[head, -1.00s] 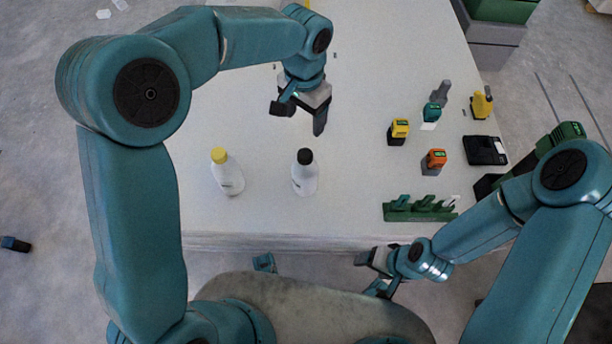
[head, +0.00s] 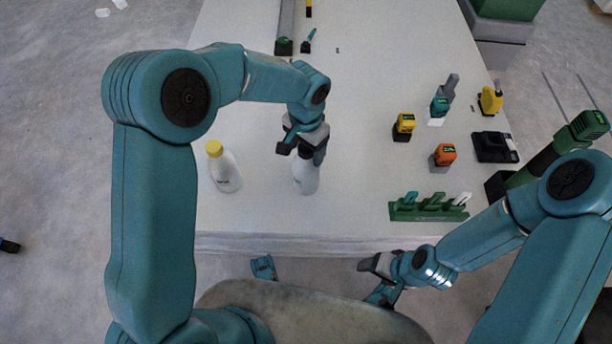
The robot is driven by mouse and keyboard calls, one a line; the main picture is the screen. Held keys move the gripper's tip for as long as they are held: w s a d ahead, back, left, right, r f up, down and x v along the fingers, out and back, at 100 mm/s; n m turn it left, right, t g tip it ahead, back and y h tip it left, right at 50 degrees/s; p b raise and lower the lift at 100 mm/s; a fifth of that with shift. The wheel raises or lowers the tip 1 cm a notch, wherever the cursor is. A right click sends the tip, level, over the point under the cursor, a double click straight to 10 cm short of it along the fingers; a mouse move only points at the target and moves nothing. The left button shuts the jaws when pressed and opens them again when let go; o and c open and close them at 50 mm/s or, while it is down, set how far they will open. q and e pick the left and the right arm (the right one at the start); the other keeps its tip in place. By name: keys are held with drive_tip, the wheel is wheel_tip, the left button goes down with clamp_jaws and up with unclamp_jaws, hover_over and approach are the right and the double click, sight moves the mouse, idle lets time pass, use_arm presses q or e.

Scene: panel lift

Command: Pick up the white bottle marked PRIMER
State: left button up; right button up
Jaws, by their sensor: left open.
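Two white bottles stand upright on the table. One has a yellow cap (head: 224,172). The other bottle (head: 306,180) is to its right; its dark cap is now hidden behind my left gripper. Both carry small dark print that is too small to read, so I cannot tell which says PRIMER. My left gripper (head: 302,154) is open at the top of the right-hand bottle, with its fingers around or just above the cap. My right gripper (head: 366,266) is off the table's front edge, away from the bottles; its jaw opening is unclear.
Long tools lie at the back. The table's middle is clear.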

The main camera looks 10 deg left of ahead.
use_arm(q)
clamp_jaws()
drive_tip(key=shift+r, duration=0.1)
drive_tip(key=shift+r, duration=0.1)
